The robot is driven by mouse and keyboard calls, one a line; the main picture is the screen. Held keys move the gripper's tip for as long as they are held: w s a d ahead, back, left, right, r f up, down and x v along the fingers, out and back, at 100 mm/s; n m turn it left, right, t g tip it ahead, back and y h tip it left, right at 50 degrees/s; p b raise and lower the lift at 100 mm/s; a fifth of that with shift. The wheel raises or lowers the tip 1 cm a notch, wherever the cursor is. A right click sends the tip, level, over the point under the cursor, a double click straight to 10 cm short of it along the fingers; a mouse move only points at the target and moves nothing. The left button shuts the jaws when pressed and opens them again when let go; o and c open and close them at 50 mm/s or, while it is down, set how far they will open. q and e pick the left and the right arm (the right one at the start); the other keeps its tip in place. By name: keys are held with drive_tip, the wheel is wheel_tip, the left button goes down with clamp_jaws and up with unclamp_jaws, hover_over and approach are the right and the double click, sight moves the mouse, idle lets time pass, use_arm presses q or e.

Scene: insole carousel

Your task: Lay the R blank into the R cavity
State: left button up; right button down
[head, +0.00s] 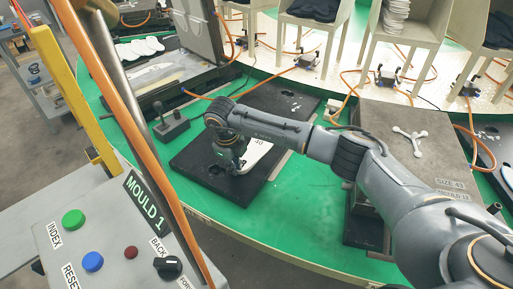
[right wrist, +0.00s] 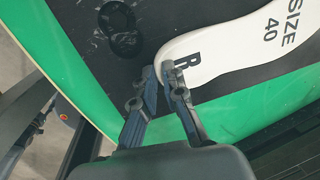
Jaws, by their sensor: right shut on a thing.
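The R blank (right wrist: 215,50) is a white insole shape marked "R" and "SIZE 40" in the right wrist view. In the head view, its white part (head: 259,151) shows beside my right gripper (head: 232,165). That gripper (right wrist: 161,78) is shut on the rounded end of the blank, near the letter R. The blank is over the black mould plate (head: 195,171); I cannot tell whether it touches it. The R cavity cannot be made out, with the blank and gripper covering part of the plate. My left gripper is not in view.
A control panel marked "MOULD 1" (head: 146,200) with buttons stands at the front left. A joystick box (head: 171,126) sits left of the plate on the green carousel top (head: 285,205). A closed mould (head: 440,150) is at right. Orange hoses and chair-like stands (head: 313,28) are behind.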

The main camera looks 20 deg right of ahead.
drive_tip(key=shift+r, duration=0.1)
drive_tip(key=shift+r+p, duration=1.55)
drive_tip(key=shift+r, duration=0.9)
drive_tip(key=shift+s+f, duration=0.1)
drive_tip(key=shift+f, duration=0.05)
